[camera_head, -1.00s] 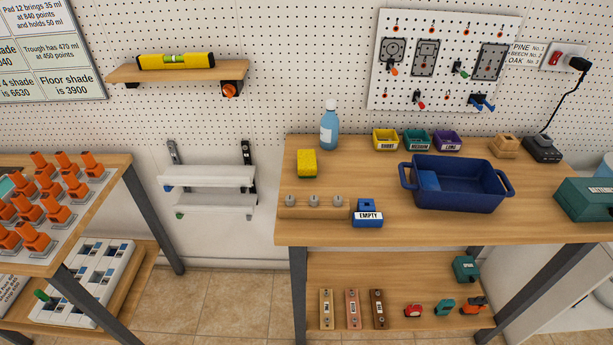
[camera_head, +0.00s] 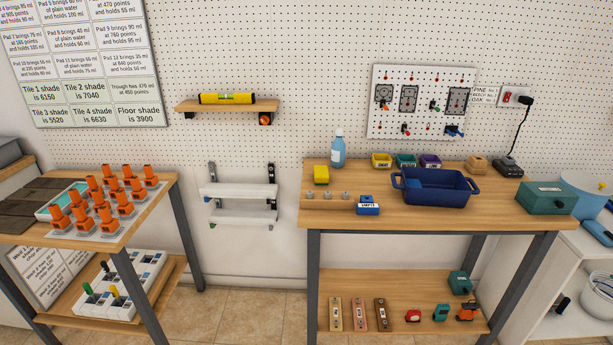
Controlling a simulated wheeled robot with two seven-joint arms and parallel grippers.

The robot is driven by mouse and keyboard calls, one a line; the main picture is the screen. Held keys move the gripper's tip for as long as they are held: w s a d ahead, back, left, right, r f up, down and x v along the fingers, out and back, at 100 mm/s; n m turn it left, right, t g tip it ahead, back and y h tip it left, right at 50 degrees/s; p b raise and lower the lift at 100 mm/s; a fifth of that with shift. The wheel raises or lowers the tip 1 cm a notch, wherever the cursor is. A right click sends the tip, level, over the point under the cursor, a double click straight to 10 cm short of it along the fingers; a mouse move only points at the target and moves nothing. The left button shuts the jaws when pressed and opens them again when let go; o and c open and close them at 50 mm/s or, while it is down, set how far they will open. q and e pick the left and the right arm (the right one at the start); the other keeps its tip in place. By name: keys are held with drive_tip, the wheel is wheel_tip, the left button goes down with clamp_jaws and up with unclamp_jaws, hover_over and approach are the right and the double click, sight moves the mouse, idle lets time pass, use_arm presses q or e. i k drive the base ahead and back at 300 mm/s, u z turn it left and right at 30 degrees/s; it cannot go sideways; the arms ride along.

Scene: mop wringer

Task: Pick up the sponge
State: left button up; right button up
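A yellow sponge (camera_head: 321,174) sits on the wooden workbench (camera_head: 480,209) near its left end. It stands just left of a blue spray bottle (camera_head: 338,152) and behind a low wooden block with several grey knobs (camera_head: 327,196). Nothing touches the sponge from above. Neither of my grippers shows in the head view.
A dark blue tub (camera_head: 436,190) stands mid-bench, with small yellow, teal and purple bins behind it. A blue box labelled EMPTY (camera_head: 367,206) is near the front edge. A second table (camera_head: 140,218) with orange pieces is at left. Open floor (camera_head: 245,310) lies between the tables.

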sight(321, 175)
drive_tip(key=u, duration=0.55)
drive_tip(key=i, duration=1.05)
drive_tip(key=u, duration=0.2)
